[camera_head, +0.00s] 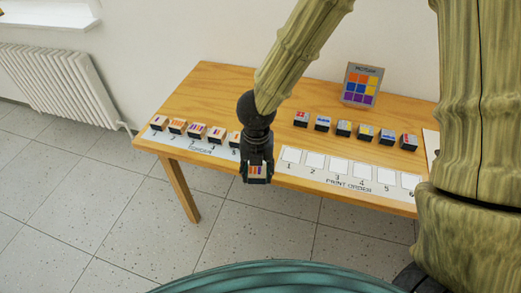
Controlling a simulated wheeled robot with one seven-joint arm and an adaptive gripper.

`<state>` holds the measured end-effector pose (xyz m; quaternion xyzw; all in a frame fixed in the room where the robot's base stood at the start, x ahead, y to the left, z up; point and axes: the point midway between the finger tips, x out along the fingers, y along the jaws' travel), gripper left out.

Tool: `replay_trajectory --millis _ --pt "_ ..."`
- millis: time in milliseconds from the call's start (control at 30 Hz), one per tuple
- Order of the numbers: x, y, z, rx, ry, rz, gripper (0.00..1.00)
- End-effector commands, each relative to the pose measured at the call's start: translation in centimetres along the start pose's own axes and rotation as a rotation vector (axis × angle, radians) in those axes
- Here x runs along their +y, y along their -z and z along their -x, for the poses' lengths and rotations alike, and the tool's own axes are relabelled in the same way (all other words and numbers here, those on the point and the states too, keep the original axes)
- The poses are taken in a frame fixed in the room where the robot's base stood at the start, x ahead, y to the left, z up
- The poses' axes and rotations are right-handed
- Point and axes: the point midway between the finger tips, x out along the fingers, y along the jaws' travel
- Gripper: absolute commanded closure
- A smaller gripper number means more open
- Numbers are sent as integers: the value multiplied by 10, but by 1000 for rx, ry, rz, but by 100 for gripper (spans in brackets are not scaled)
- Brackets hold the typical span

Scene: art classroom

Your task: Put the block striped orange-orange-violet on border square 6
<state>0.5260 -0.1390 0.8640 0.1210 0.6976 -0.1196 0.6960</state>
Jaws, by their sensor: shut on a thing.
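My gripper (257,175) is shut on a small block (257,170) whose pale top has orange and violet stripes; their exact order is too small to read surely. My gripper and the block are at the table's front edge, between the two strips in the picture. The grey border strip (172,140) lies at the left of the table. Several striped blocks (196,131) stand in a row on its squares. The right end of the border strip, where square 6 would lie, is hidden by my gripper and arm.
On the wooden table (230,80), the print-order strip (325,178) has bare white numbered squares. Several picture blocks (344,129) stand in a row behind it. A motif card (362,84) with coloured squares stands at the back. A radiator (60,80) is on the left wall.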

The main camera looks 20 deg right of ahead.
Motion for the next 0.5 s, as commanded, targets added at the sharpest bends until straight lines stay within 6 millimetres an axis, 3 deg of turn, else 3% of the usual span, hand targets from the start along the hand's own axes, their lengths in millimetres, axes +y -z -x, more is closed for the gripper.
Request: replay_trajectory --millis 333,500 --pt "-1 4 0 -3 1 -245 78" --pt "-1 -18 1 -2 -1 -258 78"
